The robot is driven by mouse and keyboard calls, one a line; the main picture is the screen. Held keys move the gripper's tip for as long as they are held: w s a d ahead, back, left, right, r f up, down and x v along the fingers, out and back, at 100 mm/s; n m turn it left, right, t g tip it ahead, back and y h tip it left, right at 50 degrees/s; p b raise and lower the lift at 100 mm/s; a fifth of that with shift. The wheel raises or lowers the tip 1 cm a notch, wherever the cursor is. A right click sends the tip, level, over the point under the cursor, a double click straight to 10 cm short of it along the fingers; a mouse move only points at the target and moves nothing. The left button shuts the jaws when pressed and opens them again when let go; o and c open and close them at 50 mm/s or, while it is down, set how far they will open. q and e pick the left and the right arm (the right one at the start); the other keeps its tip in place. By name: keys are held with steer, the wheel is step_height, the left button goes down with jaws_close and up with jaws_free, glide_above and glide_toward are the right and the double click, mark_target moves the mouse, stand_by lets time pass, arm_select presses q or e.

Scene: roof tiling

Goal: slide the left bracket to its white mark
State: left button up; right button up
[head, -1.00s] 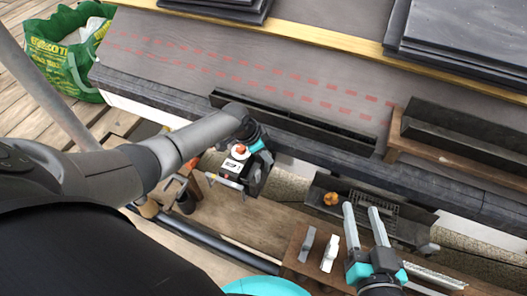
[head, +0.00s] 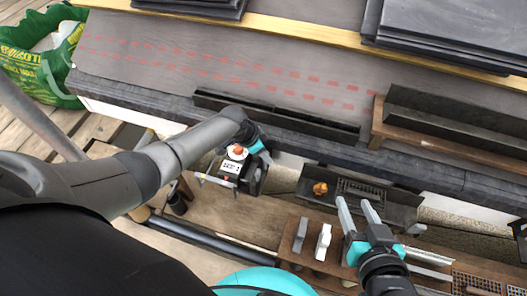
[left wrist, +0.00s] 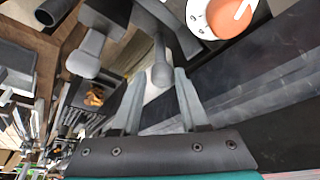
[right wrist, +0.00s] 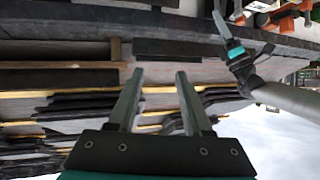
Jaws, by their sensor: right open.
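My left gripper hangs at the front of the roof edge; its teal wrist shows in the head view, but its fingers are mostly hidden there. In the left wrist view the left gripper (left wrist: 158,85) is open, its fingers apart with nothing seen held. Two dark pieces with rounded grey ends (left wrist: 160,72) lie just beyond the fingertips; I cannot tell whether either is the left bracket. I cannot make out a white mark. My right gripper (head: 356,205) is open and empty above the bench; it also shows in the right wrist view (right wrist: 160,78).
A box with a white and orange dial (head: 236,152) is beside my left wrist. A black trough (head: 275,117) lies along the eave. A dark tray (head: 400,213) holds an orange item. A grey piece (head: 300,234) and a white piece (head: 323,242) stand on the bench.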

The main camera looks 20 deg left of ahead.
arm_select(q)
steer(key=shift+a+r, duration=0.1)
steer(key=shift+s+a+r+p, duration=0.15)
steer(key=shift+r+p, duration=0.3)
arm_select(e)
steer(key=s+d+g+h+p, duration=0.35)
steer(key=s+d+g, duration=0.25)
steer(key=d, duration=0.2)
arm_select(q)
steer(key=p+v, duration=0.6)
steer(key=v, duration=0.8)
arm_select(e)
step_height(320, 180, down, 13)
steer(key=s+g, duration=0.2)
steer(key=s, duration=0.1)
steer(key=shift+g, duration=0.3)
steer(key=shift+d+h, duration=0.1)
steer(key=shift+h, duration=0.15)
